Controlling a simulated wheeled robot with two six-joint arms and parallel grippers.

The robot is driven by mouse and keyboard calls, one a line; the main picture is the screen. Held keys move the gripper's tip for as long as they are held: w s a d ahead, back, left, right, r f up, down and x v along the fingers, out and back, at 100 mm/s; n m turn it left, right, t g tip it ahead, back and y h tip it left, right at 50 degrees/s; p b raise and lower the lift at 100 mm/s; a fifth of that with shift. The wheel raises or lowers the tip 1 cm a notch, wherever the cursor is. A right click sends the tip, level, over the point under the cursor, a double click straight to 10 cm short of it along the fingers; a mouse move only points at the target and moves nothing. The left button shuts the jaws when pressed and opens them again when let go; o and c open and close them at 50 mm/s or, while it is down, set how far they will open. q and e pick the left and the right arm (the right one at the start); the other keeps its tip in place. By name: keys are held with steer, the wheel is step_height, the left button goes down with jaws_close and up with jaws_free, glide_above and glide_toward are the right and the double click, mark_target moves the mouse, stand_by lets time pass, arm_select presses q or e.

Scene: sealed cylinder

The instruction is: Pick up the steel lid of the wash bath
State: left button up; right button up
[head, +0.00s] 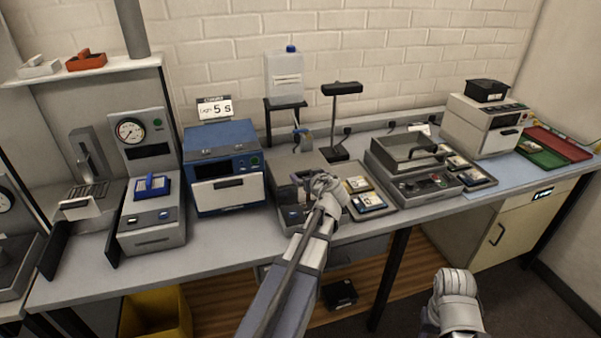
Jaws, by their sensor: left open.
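A grey bench unit (425,186) with a control panel stands right of centre in the head view and looks like the wash bath. A rectangular grey metal piece with a dark bar handle (404,152) sits on top of it; I take this for the steel lid, though its shape is hard to read. My left gripper (299,189) is open over another grey unit (285,166), to the left of the bath and apart from the lid. My wrist partly hides that unit. My right arm shows at the lower right, but its gripper fingers do not.
Small trays (366,199) with yellow and white items lie between my left wrist and the bath. A black stand (336,152) rises behind. A blue oven-like box (222,168) is at left, a white one (484,126) at right. Bare bench shows along the front.

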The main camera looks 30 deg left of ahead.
arm_select(q)
steer(key=c, duration=1.3)
steer(key=shift+c, duration=0.2)
steer(key=shift+r, duration=0.1)
step_height(320, 180, up, 9)
steer(key=p, duration=0.9)
